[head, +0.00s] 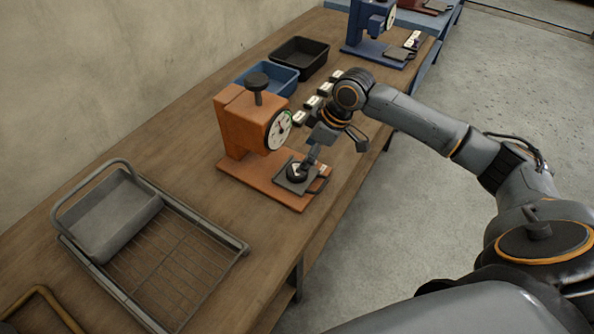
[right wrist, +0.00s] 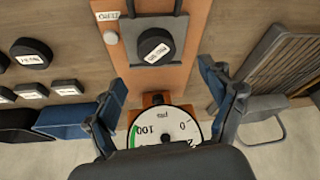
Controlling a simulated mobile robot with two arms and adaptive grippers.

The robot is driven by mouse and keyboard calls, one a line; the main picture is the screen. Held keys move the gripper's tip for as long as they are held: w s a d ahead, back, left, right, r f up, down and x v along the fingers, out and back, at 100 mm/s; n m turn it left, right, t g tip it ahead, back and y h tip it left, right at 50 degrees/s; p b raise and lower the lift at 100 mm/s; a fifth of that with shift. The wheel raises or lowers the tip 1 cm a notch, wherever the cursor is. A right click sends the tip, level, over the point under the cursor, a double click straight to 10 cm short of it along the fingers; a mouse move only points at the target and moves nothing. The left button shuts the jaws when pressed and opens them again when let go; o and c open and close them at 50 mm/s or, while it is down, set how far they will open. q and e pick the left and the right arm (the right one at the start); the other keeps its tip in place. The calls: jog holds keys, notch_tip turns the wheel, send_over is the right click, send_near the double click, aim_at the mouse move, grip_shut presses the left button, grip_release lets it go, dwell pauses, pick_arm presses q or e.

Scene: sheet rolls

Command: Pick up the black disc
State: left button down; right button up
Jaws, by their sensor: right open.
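The black disc (head: 296,172) with a white label lies on the dark square plate of the orange press (head: 235,120). In the right wrist view the disc (right wrist: 154,46) sits near the top centre on the plate (right wrist: 172,24). My right gripper (head: 335,148) is open, above the press base beside the disc. In the right wrist view its two fingers stand wide apart, the gap (right wrist: 162,82) below the disc and above the round dial (right wrist: 163,128). The fingers hold nothing. One finger partly overlaps the disc's surroundings in the head view. My left gripper is out of view.
More black discs (right wrist: 30,52) with white labels lie left in the right wrist view. A blue bin (head: 268,76) and a black bin (head: 300,56) stand behind the press. A wire rack with a grey tray (head: 112,215) is at left. A blue press (head: 365,30) stands farther back.

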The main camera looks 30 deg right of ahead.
aim_at(291, 175)
jog(key=shift+p+x, duration=0.55)
jog(key=shift+x, duration=2.9)
jog(key=shift+w+d, duration=0.1)
jog(key=shift+d, duration=0.1)
jog(key=c, duration=1.3)
